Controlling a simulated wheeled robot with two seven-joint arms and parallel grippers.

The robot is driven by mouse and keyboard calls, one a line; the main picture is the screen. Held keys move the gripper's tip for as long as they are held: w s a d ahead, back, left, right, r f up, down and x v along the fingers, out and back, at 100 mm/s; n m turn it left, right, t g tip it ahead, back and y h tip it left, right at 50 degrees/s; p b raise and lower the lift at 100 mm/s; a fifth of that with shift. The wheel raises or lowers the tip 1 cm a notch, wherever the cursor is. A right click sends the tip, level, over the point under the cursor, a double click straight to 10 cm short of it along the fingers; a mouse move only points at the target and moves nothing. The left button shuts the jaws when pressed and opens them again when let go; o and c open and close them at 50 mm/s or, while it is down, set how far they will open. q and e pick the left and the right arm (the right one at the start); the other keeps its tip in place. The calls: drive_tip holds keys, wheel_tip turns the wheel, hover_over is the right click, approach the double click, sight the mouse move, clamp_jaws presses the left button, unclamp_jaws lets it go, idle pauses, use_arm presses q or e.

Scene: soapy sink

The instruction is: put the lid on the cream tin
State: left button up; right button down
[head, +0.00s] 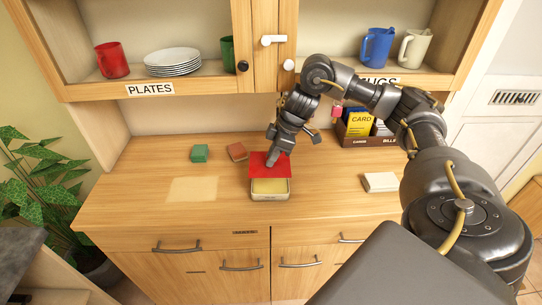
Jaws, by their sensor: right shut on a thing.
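The cream tin (270,196) stands on the wooden counter near its front edge, with pale yellow content showing in its front part. A red lid (262,170) is over the back part of the tin, set back from the front rim and looking tilted. I cannot tell whether the lid touches the tin. My right gripper (274,157) reaches down from above and is shut on the lid; its fingertips partly hide the lid. My left gripper is not in view.
A green block (200,153) and a brown block (237,151) lie behind and left of the tin. A white block (380,182) lies to the right. A card box (367,141) stands at the back right. Cabinets hang above. The counter's left front is clear.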

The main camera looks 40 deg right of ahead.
sight(276, 165)
drive_tip(key=shift+f+b, duration=2)
drive_tip(key=shift+b, duration=0.3)
drive_tip(key=shift+f+b, duration=0.35)
drive_tip(key=shift+f, duration=0.7)
drive_tip(key=shift+s+r+p, duration=0.1)
drive_tip(key=shift+p, duration=0.7)
drive_tip(key=shift+f+p, duration=0.25)
drive_tip(key=shift+p, duration=0.15)
drive_tip(key=shift+p, duration=0.4)
drive_tip(key=c, duration=1.2)
unclamp_jaws()
drive_tip(key=shift+o, duration=0.3)
